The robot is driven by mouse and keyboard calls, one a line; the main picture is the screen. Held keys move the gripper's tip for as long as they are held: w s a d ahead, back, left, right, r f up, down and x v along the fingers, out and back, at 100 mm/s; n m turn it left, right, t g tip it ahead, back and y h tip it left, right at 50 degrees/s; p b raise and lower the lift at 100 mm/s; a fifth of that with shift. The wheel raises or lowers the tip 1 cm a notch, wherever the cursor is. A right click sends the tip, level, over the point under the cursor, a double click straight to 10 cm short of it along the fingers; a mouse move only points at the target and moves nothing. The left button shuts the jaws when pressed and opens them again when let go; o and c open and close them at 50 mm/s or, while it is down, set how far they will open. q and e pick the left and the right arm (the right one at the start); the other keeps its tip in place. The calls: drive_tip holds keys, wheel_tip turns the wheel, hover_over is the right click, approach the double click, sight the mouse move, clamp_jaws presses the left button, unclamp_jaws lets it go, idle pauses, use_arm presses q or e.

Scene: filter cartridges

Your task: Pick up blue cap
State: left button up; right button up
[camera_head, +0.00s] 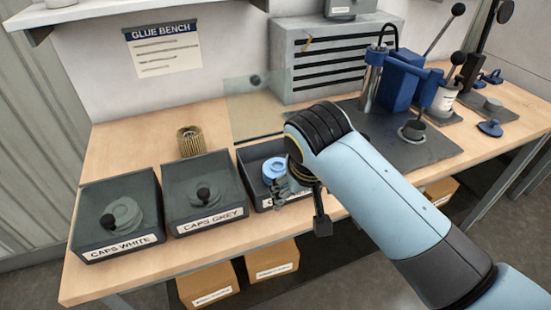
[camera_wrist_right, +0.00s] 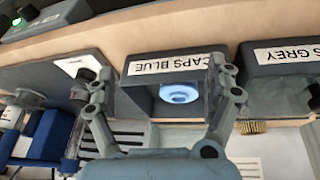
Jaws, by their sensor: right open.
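The blue cap (camera_head: 273,168) lies inside an open dark bin (camera_head: 246,159). In the right wrist view the blue cap (camera_wrist_right: 180,93) shows in that bin, whose label reads CAPS BLUE upside down (camera_wrist_right: 168,64). My right gripper (camera_head: 301,212) is at the bin's front right in the head view, one finger overlapping the bin and partly covering its label. In the wrist view my right gripper (camera_wrist_right: 163,72) is open, its fingers spread to either side of the cap with nothing between them. The cap appears apart from both fingers. My left gripper is not in view.
The bins CAPS GREY (camera_head: 205,228) and CAPS WHITE (camera_head: 123,248) stand to the left under dark see-through lids with knobs. A yellowish pleated cartridge (camera_head: 190,141) stands behind. A clear panel (camera_head: 255,107) and a blue press (camera_head: 400,84) are further right. Cardboard boxes (camera_head: 272,262) sit below.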

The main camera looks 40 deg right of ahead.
drive_tip(key=w+a+r+m+h, duration=0.1)
drive_tip(key=w+r+m, duration=0.3)
drive_tip(key=w+r, duration=0.4)
hover_over(277, 166)
drive_tip(key=s+a, duration=0.1)
drive_tip(key=a, duration=0.1)
drive_tip(key=shift+m, duration=0.3)
wheel_tip(277, 166, down, 6)
drive_tip(key=shift+r+p, duration=0.2)
drive_tip(key=shift+p, duration=0.1)
drive_tip(key=x, duration=0.3)
drive_tip(key=s+x, duration=0.1)
drive_tip(key=x, duration=0.1)
drive_tip(key=shift+w+d+f+p, duration=0.1)
drive_tip(key=shift+f+p, duration=0.2)
drive_tip(key=c, duration=0.9)
